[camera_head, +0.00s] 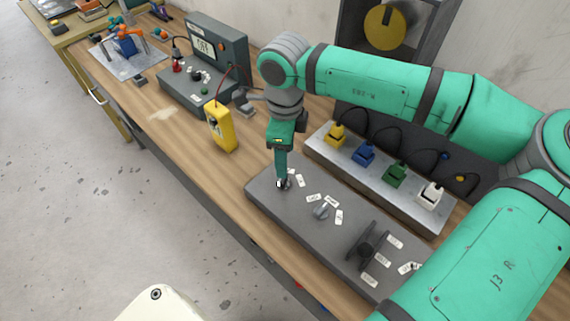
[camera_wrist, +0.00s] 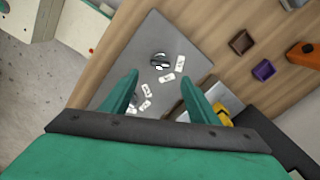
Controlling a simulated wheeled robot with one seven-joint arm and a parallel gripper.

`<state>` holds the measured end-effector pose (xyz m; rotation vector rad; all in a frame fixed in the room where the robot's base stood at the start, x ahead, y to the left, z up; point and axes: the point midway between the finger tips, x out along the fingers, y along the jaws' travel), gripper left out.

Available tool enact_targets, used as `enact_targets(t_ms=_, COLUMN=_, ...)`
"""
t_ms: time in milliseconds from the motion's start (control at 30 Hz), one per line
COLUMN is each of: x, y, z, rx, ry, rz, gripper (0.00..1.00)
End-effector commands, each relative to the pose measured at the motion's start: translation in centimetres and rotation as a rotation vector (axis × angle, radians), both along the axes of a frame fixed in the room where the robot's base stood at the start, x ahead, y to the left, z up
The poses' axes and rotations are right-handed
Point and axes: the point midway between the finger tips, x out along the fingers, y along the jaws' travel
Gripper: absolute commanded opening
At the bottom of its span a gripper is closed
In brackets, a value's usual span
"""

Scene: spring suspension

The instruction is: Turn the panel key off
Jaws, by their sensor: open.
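A dark grey panel (camera_head: 300,222) lies on the wooden bench with several controls and white labels. At its left end is a small silver-and-dark key switch (camera_wrist: 160,60) with two labels beside it; I take this to be the panel key. In the head view my gripper (camera_head: 282,184) points down at that end and mostly hides the key. In the wrist view my gripper (camera_wrist: 160,76) is open, its two green fingers apart, with the key just beyond the gap between the tips. I cannot tell whether the fingers touch it. Which label the key points at is too small to tell.
A grey lever knob (camera_head: 321,211) and a larger dark selector (camera_head: 368,248) stand farther right on the panel. Behind is a metal strip (camera_head: 320,152) with yellow, blue, green and white connectors. A yellow meter (camera_head: 221,128) stands left of my gripper.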

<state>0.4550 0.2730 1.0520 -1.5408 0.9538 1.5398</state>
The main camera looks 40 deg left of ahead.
Motion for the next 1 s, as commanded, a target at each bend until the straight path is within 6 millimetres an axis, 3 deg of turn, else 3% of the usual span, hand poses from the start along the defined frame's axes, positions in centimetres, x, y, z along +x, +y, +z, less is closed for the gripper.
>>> enact_targets(t_ms=267, x=0.0, y=0.0, z=2.0, rx=0.0, ry=0.0, rz=0.0, gripper=0.55)
enact_targets(t_ms=1000, x=-0.1, y=0.1, z=2.0, rx=0.0, ry=0.0, rz=0.002, gripper=0.55)
